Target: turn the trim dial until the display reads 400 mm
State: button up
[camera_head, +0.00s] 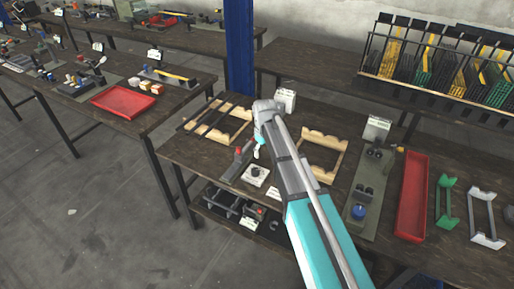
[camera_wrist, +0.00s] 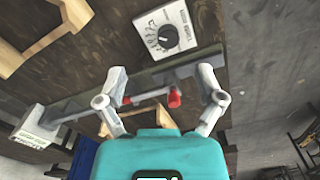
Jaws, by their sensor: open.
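The trim dial (camera_wrist: 167,36) is a dark round knob with tick marks around it on a white box. It shows at the top of the wrist view, beyond my fingertips. In the head view the white dial box (camera_head: 256,176) lies on the near part of the table. My gripper (camera_wrist: 163,75) is open and empty, its fingers spread wide and apart from the dial. In the head view my gripper (camera_head: 258,152) is just above and behind the box, partly hidden by my arm. A white block with print (camera_wrist: 36,140) may be the display; its reading is too small to tell.
A grey rail fixture with a red-ended lever (camera_wrist: 173,98) lies beside the dial box. Wooden frames (camera_head: 322,152) stand on both sides. A red tray (camera_head: 412,195) and a second press station (camera_head: 368,190) are to the right. A blue post (camera_head: 240,45) rises behind the table.

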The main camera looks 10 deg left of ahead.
jog(key=s+d+f+m+b, duration=0.1)
jog(key=s+d+m, duration=0.7)
jog(key=s+d, duration=0.8)
jog(key=shift+d+f+b, duration=0.35)
jog(key=shift+d+f, duration=0.05)
jog(key=shift+d, duration=1.7)
jog(key=s+d, duration=0.1)
jog(key=s+d+m, duration=0.1)
jog(key=s, duration=0.1)
jog(key=shift+d, duration=0.1)
